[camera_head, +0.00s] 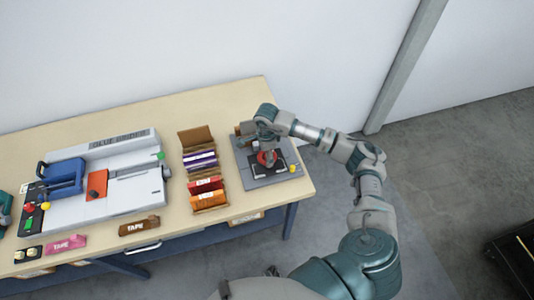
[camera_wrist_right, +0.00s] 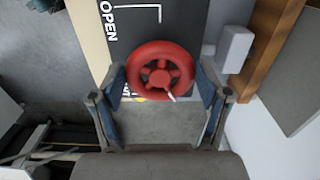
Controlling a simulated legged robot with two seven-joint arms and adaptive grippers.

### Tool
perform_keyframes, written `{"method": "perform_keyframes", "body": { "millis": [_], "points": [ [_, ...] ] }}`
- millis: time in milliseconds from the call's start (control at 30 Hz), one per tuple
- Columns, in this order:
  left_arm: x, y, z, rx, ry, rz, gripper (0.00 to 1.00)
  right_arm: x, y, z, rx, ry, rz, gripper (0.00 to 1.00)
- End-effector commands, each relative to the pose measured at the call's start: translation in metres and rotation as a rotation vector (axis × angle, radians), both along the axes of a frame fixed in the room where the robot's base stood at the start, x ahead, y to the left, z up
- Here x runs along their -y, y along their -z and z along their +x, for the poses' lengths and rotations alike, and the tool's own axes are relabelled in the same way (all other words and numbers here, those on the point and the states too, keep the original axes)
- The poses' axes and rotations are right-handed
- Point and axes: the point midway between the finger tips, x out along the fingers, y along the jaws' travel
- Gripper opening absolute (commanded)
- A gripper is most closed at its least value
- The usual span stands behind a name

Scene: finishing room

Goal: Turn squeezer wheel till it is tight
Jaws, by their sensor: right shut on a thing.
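The squeezer (camera_head: 251,181) is a grey base with a black plate, near the right end of the table. Its red wheel (camera_head: 267,158) shows under my right gripper (camera_head: 266,150), which comes down from above. The black plate (camera_wrist_right: 185,18) carries the white word OPEN and a scale line. At the left edge of the head view, a small part of my left gripper (camera_head: 4,212) shows; its fingers are unclear.
Pink tape (camera_head: 66,244) and brown tape (camera_head: 139,226) boxes lie along the front edge.

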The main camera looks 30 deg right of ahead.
Motion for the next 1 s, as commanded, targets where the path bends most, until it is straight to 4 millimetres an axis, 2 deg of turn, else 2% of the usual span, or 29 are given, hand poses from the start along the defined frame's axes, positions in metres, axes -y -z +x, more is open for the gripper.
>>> {"method": "perform_keyframes", "body": {
  "millis": [100, 200, 467, 1000],
  "points": [
    [0.015, 0.000, 0.000, 0.000, -0.001, -0.018, 1.00, 0.005, -0.002, 0.002, 0.004, 0.010, -0.009, 0.41],
    [0.019, 0.000, 0.000, 0.000, 0.003, -0.022, 1.00, 0.007, -0.002, 0.002, 0.003, 0.020, -0.013, 0.41],
    [0.010, 0.003, 0.000, -0.001, 0.005, -0.012, 1.00, 0.009, -0.002, 0.002, 0.003, 0.118, -0.016, 0.41],
    [0.008, 0.010, 0.000, -0.001, 0.002, -0.009, 1.00, 0.012, -0.002, 0.000, 0.000, 0.563, -0.017, 0.42]
  ]
}}
